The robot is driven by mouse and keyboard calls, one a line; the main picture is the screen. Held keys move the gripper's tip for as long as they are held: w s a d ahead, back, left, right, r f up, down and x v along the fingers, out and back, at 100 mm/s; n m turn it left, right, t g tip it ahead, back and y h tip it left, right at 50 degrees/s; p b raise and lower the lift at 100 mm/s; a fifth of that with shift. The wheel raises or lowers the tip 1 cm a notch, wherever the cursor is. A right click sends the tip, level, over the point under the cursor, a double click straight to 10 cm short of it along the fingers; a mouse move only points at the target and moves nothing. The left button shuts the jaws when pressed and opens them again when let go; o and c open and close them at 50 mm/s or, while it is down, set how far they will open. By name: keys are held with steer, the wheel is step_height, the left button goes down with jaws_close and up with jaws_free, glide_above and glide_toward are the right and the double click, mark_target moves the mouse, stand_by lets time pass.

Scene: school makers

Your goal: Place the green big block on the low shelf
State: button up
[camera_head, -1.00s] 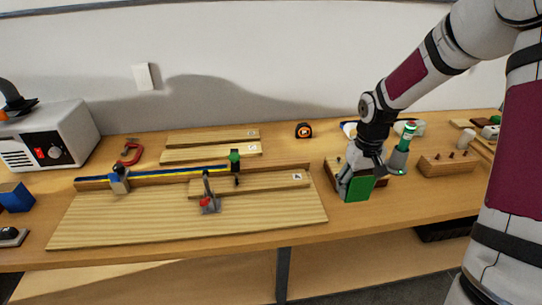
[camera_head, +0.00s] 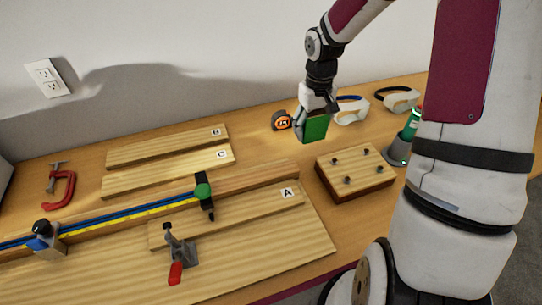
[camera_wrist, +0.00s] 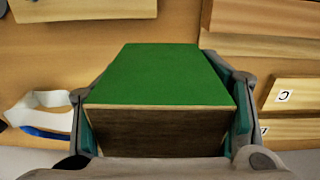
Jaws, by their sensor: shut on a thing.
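The green big block (camera_head: 314,128) has a green face and wooden sides. My gripper (camera_head: 312,112) is shut on it and holds it above the workbench, left of the wooden block with pegs. In the wrist view, the green block (camera_wrist: 160,75) fills the middle, with a finger pressed to each side. The low shelf below the bench top is not in view now.
A peg block (camera_head: 354,172) stands right of the held block, with a tape measure (camera_head: 281,121) behind it to the left. Goggles (camera_head: 350,110) lie at the back. Boards, a toggle clamp (camera_head: 180,252) and a red C-clamp (camera_head: 60,190) occupy the left.

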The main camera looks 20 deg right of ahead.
mark_target(307, 160)
step_height(307, 160, down, 10)
steer(key=shift+f+b, duration=0.1)
steer(key=shift+b, duration=0.2)
steer(key=o, duration=1.1)
steer(key=shift+r, duration=0.2)
